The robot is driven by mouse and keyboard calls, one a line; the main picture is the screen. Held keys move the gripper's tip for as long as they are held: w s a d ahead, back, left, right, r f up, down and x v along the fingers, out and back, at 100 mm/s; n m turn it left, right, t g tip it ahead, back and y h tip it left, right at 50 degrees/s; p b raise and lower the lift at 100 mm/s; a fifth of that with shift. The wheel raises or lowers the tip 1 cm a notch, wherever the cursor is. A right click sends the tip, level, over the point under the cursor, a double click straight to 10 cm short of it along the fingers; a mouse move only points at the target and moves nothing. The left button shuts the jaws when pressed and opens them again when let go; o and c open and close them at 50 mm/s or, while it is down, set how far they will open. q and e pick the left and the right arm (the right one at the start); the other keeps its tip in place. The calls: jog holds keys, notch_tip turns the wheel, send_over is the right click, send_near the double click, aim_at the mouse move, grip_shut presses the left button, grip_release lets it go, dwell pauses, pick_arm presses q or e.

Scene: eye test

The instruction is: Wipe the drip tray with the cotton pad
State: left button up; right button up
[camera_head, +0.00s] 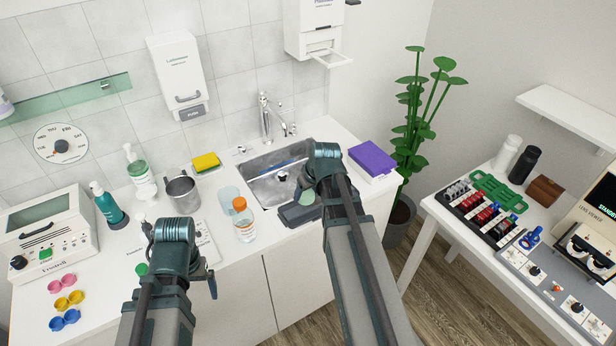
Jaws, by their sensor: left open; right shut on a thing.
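A dark grey flat tray (292,214), which looks like the drip tray, lies at the front edge of the sink. A pale green piece (306,198) shows just over it; I cannot tell what it is. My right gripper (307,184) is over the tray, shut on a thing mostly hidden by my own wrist. I cannot clearly see the cotton pad or whether it touches the tray. My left gripper (180,255) is open over the front of the counter, left of the tray, with nothing visible in it.
An orange-capped bottle (243,222) and a clear cup (229,198) stand left of the sink (262,188). A metal mug (182,192) and yellow sponge (206,163) are further left. A purple-topped box (372,158) is right of the sink. A second table stands at right.

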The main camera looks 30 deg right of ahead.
jog(key=shift+r+p, duration=1.8)
jog(key=shift+r, duration=0.35)
jog(key=shift+w+d, duration=0.1)
